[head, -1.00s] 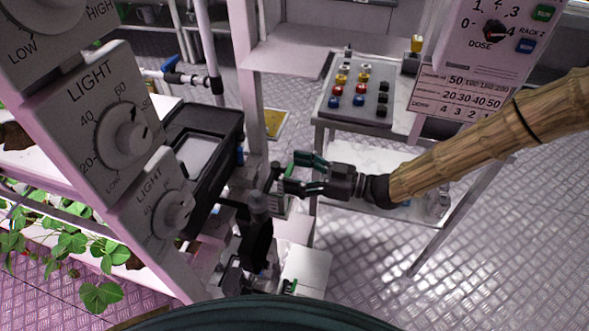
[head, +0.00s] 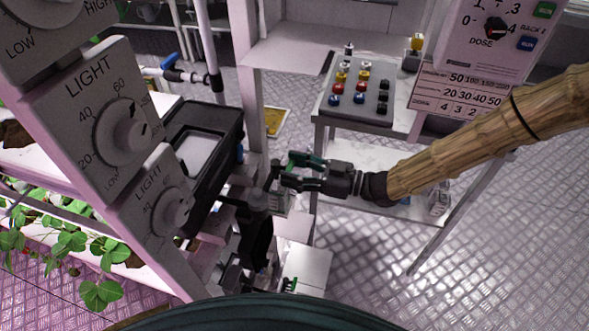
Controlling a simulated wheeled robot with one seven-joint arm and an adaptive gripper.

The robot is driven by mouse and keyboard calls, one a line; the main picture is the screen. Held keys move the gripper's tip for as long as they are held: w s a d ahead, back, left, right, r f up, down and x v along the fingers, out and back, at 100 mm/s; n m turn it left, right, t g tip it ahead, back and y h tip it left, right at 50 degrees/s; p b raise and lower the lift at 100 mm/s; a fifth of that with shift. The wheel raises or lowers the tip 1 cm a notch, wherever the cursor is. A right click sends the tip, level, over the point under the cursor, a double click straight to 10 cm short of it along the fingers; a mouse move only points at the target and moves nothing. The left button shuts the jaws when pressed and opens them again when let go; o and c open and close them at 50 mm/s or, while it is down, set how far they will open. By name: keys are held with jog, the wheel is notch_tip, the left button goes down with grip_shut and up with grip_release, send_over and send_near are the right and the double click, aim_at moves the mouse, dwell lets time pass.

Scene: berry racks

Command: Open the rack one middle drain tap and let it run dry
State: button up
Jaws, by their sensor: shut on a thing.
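My gripper (head: 281,170) reaches in from the right beside the end of the rack one frame. Its dark green fingers are shut around a small dark part, seemingly the middle drain tap (head: 273,176), which is mostly hidden by the fingers. Whether any water runs cannot be seen.
Control panels with white dials (head: 127,137) fill the left front. A trolley (head: 330,119) carrying a board of coloured buttons (head: 361,86) stands behind the gripper. A dosing panel (head: 497,50) hangs at upper right. Open metal floor (head: 350,270) lies at lower right.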

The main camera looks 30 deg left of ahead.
jog(key=n+b, duration=0.5)
jog(key=b, duration=0.1)
jog(key=n+b, duration=1.2)
jog(key=shift+s+f, duration=0.15)
jog(key=shift+f, duration=0.15)
jog(key=shift+r+n, duration=0.1)
jog(key=shift+n, duration=0.3)
jog(key=o, duration=1)
jog(key=v, duration=1.2)
jog(key=shift+r, duration=0.1)
